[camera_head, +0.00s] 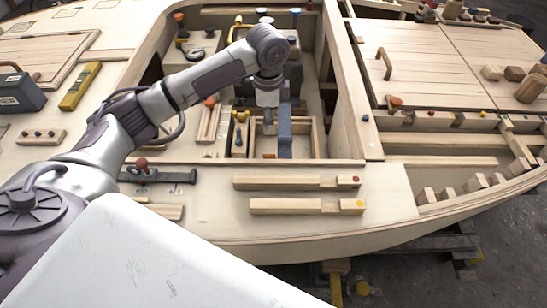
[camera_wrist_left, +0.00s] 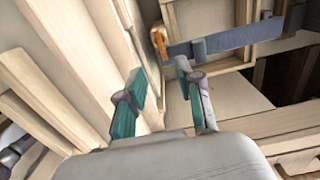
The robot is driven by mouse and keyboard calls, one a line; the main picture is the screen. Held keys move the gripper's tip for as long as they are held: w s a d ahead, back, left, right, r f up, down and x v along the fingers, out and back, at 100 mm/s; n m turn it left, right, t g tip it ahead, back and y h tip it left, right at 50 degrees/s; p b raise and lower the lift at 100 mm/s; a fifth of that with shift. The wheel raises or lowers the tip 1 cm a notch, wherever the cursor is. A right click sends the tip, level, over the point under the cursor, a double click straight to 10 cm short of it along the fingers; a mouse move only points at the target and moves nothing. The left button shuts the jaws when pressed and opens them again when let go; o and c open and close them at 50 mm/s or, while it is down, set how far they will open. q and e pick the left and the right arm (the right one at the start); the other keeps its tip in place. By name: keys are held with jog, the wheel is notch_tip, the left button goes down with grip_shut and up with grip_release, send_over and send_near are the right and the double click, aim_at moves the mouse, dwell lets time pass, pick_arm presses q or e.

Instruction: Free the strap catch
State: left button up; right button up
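My left gripper (camera_head: 269,126) points down into the open hull compartment. In the left wrist view its two teal fingers (camera_wrist_left: 163,82) stand apart with nothing held between them. A blue-grey strap (camera_head: 285,132) runs close to the right of the gripper; the wrist view shows it (camera_wrist_left: 225,42) beyond the fingertips, not gripped. A small orange piece, which looks like a catch (camera_wrist_left: 159,42), is at the strap's end; an orange piece also shows in the head view (camera_head: 269,156). I cannot tell how they are fastened. My right gripper is not in view.
Wooden walls (camera_head: 345,85) enclose the compartment. A dark strap-like bar with a red knob (camera_head: 158,176) lies on the near deck, beside two notched wooden bars (camera_head: 296,183). A yellow level (camera_head: 80,86) and a blue-grey box (camera_head: 20,92) are at left.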

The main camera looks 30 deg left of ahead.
aim_at(269, 155)
pick_arm(q)
notch_tip(269, 155, down, 14)
jog(key=shift+s+r+b, duration=0.1)
jog(key=shift+b, duration=0.3)
grip_shut()
